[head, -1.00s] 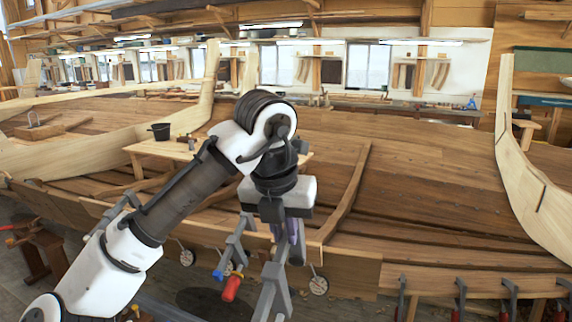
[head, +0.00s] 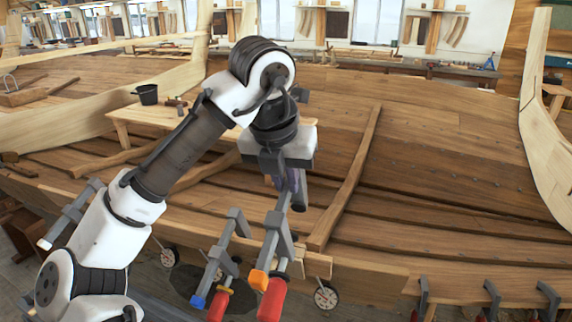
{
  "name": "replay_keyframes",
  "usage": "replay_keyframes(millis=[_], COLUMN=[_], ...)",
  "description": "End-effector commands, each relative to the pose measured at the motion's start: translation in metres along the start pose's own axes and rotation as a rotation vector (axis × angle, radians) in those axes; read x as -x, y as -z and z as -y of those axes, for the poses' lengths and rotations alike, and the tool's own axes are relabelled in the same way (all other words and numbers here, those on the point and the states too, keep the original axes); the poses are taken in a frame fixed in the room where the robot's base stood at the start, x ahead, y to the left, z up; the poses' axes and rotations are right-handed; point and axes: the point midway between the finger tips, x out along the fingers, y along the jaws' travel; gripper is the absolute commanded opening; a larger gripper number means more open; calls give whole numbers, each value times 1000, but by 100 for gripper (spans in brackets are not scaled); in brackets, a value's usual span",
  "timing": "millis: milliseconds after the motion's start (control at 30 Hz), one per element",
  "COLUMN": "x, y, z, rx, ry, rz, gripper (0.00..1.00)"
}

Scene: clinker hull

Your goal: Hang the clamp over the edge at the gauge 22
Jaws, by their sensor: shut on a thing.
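The clamp, grey with an orange tip and a red handle (head: 275,245), hangs below my gripper (head: 285,182). My gripper is shut on it, with the fingers partly hidden by the wrist and the clamp. The clamp is in front of the hull's near edge (head: 365,278); whether it touches the edge cannot be told. Round white dial gauges sit below the edge: one to the left (head: 170,257), one partly hidden behind the clamps (head: 231,267), and one just right of the clamp (head: 326,296). Their numbers are too small to read.
A similar clamp with a blue tip (head: 217,262) sits at the edge just left of the held one. Another grey clamp (head: 72,215) is farther left. Several red-handled clamps (head: 490,297) line the edge at right.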

Motion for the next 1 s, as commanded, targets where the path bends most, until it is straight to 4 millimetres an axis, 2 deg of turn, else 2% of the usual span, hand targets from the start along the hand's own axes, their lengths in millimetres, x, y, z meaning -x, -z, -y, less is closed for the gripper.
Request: replay_keyframes(millis=[267,733,1000], x=[-8,-49,-75], y=[3,17,17], z=[-1,-3,-3], rx=[0,0,1], ry=[2,0,0], rz=[3,3,4], gripper=[0,0,0])
